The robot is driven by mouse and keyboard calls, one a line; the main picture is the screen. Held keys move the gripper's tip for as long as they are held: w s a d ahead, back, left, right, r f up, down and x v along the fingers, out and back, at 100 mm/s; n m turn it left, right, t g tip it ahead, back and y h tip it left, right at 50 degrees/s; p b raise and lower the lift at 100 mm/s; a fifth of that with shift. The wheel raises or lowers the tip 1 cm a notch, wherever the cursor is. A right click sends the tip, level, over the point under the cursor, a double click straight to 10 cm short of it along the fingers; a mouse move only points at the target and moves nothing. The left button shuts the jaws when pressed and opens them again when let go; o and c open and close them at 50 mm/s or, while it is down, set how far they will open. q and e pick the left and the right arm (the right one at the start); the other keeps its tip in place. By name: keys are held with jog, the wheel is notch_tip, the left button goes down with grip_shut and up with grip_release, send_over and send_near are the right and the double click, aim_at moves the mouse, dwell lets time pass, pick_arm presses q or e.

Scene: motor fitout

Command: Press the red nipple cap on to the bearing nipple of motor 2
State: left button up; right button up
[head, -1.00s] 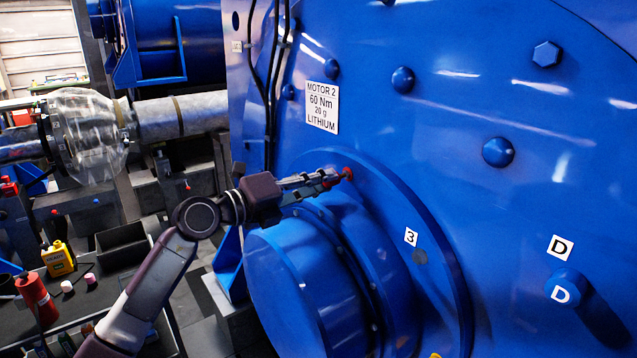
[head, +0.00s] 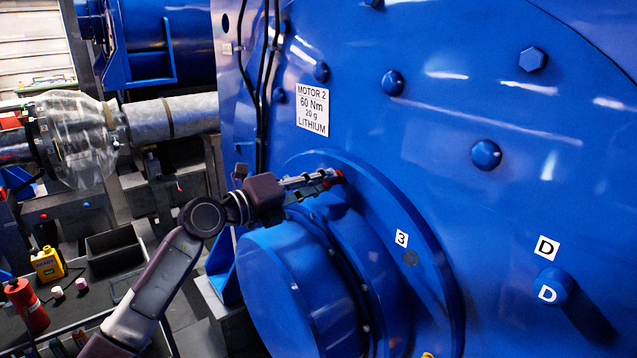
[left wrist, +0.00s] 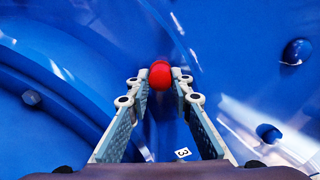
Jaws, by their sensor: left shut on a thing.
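Motor 2 is the large blue housing (head: 440,130) filling the right of the head view, with a white label (head: 312,109) reading MOTOR 2, 60 Nm, 20 g, LITHIUM. My left gripper (head: 332,178) reaches in from the left, just above the round bearing cover (head: 285,285). In the left wrist view, my left gripper (left wrist: 160,85) is shut on the red nipple cap (left wrist: 160,74), held between the fingertips against the blue face. The cap also shows as a red spot in the head view (head: 340,175). The bearing nipple is hidden, so I cannot tell whether the cap sits on it. My right gripper is not in view.
Bolt heads (head: 486,155) and a round knob marked D (head: 553,287) stand out from the motor face. Black cables (head: 262,90) run down its left edge. A bench at lower left holds a yellow bottle (head: 47,264) and a red cylinder (head: 28,306).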

pick_arm(q)
jog(key=o, duration=0.8)
jog(key=shift+w+d, duration=0.1)
jog(key=shift+d, duration=0.1)
jog(key=shift+a, duration=0.15)
jog(key=v, duration=1.2)
